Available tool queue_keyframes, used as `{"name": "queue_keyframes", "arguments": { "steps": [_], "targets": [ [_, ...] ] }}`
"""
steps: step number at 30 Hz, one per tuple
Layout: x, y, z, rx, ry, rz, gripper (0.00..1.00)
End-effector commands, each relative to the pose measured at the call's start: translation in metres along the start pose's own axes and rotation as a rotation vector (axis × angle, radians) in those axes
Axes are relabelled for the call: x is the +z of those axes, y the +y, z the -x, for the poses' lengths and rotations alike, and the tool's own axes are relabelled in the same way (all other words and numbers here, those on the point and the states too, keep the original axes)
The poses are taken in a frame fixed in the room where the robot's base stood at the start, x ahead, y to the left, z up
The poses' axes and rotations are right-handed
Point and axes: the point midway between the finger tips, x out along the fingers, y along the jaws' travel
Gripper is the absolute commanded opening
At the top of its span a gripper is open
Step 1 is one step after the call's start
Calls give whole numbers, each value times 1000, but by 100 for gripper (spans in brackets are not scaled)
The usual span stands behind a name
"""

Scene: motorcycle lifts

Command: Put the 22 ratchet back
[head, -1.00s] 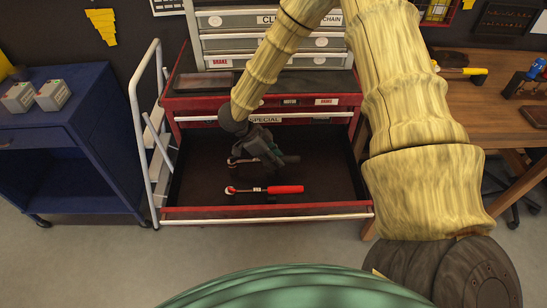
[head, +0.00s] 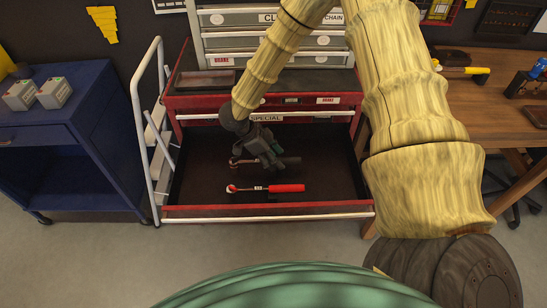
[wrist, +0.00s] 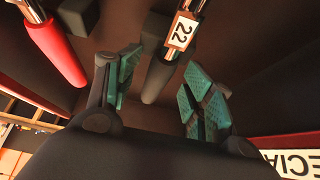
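The 22 ratchet (wrist: 181,31) has a metal shaft, a white label reading 22 and a dark grip (wrist: 157,77). In the head view its head end (head: 237,162) shows in the open red drawer (head: 215,212), partly hidden by my gripper (head: 271,160). In the wrist view my gripper (wrist: 164,68) is open, its green-padded fingers spread on either side of the dark grip, with gaps visible. A second ratchet with a red handle (head: 287,188) lies in the drawer, nearer the front; it also shows in the wrist view (wrist: 55,48).
The drawer under the SPECIAL label (head: 267,118) has bare dark floor around the ratchets. A white-railed step ladder (head: 140,120) and a blue cart (head: 75,140) stand left. A wooden workbench (head: 480,100) stands right. Grey drawers (head: 275,40) sit above.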

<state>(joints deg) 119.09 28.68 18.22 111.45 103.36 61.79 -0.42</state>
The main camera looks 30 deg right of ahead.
Motion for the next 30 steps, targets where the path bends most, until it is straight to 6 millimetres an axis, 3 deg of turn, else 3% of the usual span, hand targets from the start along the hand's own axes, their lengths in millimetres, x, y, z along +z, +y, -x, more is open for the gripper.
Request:
{"name": "queue_keyframes", "arguments": {
  "steps": [7,21,30],
  "targets": [
    [0,-1,17,-2,-1,0,51],
    [1,-1,98,-3,-2,1,51],
    [1,-1,120,-2,-1,2,51]
  ]
}}
